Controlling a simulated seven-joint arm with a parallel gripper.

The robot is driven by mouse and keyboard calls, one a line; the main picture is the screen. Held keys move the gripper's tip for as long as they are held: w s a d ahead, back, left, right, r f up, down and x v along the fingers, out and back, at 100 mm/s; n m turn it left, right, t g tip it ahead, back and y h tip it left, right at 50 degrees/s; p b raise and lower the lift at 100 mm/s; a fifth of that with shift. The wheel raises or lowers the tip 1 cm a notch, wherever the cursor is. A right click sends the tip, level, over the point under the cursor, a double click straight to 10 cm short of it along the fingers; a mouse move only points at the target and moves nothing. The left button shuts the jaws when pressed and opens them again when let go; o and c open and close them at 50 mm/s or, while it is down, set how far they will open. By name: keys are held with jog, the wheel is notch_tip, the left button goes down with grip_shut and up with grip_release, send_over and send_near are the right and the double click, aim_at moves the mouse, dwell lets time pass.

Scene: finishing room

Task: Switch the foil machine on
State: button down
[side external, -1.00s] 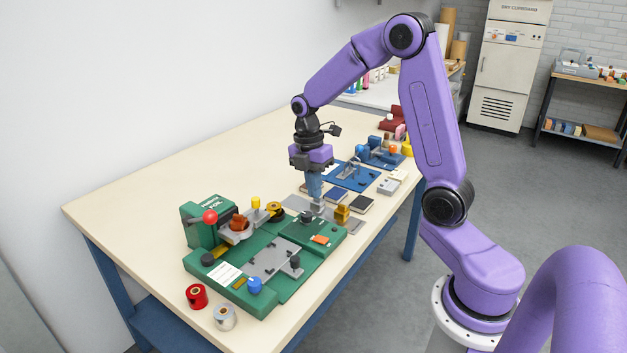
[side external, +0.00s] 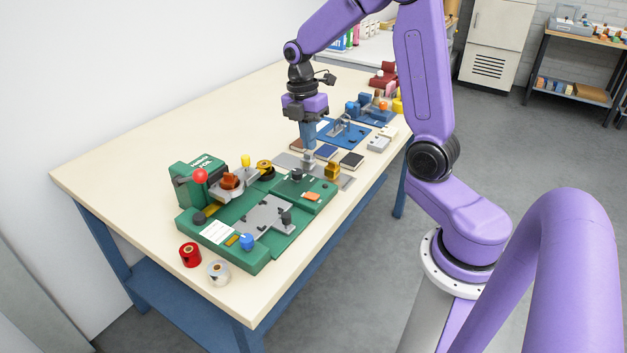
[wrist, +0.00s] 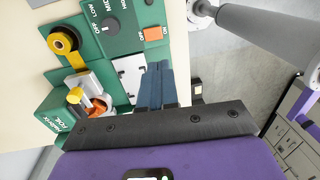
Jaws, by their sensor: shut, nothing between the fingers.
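The green foil machine (side external: 215,255) stands on the near end of the bench in the side external view. It has a red ball knob (side external: 200,176) and a grey plate in its bed. Its orange rocker switch (side external: 312,196) sits on the control panel, beside a dark dial (side external: 297,175). The wrist view shows the switch (wrist: 154,34) between ON and OFF labels; I cannot tell which side is pressed. My gripper (side external: 308,147) points down, shut and empty, behind the panel and apart from the switch. Its blue fingers (wrist: 155,68) lie together in the wrist view.
Dark and brown flat pieces and a blue mat (side external: 342,133) lie behind. Red (side external: 190,254) and silver (side external: 218,272) foil rolls stand at the front left. The bench's left back is clear.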

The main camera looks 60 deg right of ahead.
aim_at(316, 196)
jog(key=shift+f, duration=0.1)
jog(key=f, duration=0.4)
jog(key=s+f, duration=0.1)
jog(key=f, duration=0.8)
jog(key=shift+s+f, duration=0.35)
jog(key=shift+s, duration=0.05)
jog(key=shift+s+f, duration=0.1)
jog(key=shift+f, duration=0.1)
jog(key=shift+w+r, duration=0.2)
jog(key=shift+w, duration=0.7)
notch_tip(316, 196, up, 14)
jog(key=s, duration=0.1)
jog(key=shift+s, duration=0.4)
